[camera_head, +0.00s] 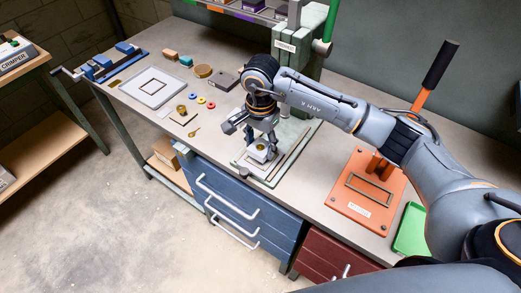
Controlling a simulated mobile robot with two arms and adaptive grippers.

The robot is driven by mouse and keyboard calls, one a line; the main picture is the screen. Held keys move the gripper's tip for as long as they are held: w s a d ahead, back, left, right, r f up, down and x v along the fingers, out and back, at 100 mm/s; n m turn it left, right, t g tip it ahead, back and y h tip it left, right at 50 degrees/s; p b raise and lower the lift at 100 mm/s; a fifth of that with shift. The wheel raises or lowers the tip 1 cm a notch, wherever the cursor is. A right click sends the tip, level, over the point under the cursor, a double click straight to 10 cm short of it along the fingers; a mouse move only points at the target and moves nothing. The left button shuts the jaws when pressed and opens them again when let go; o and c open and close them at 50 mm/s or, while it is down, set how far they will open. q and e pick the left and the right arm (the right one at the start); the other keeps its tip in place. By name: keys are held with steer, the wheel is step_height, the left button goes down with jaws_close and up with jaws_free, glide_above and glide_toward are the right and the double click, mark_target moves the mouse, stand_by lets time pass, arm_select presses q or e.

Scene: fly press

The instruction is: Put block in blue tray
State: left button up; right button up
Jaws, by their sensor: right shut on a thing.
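My right gripper (261,139) points down over the base of the green press. It is shut on a small pale block (258,152) with a dark round spot on top. The fingers hide part of the block, and I cannot tell whether it touches the plate (269,170) below. I cannot make out a blue tray; a green tray (411,231) lies at the right front of the bench, partly behind my arm. My left gripper is not in view.
The green press (298,48) stands behind the gripper. An orange press (366,190) stands to the right. Coloured rings (201,100), a square frame plate (153,87) and a blue vise (112,62) lie to the left. Blue drawers (238,205) are below the front edge.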

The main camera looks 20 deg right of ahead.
steer(key=s+a+r+b, duration=0.4)
steer(key=s+a+r, duration=0.4)
steer(key=s+r, duration=0.3)
steer(key=shift+s+b, duration=0.3)
steer(key=shift+b, duration=0.1)
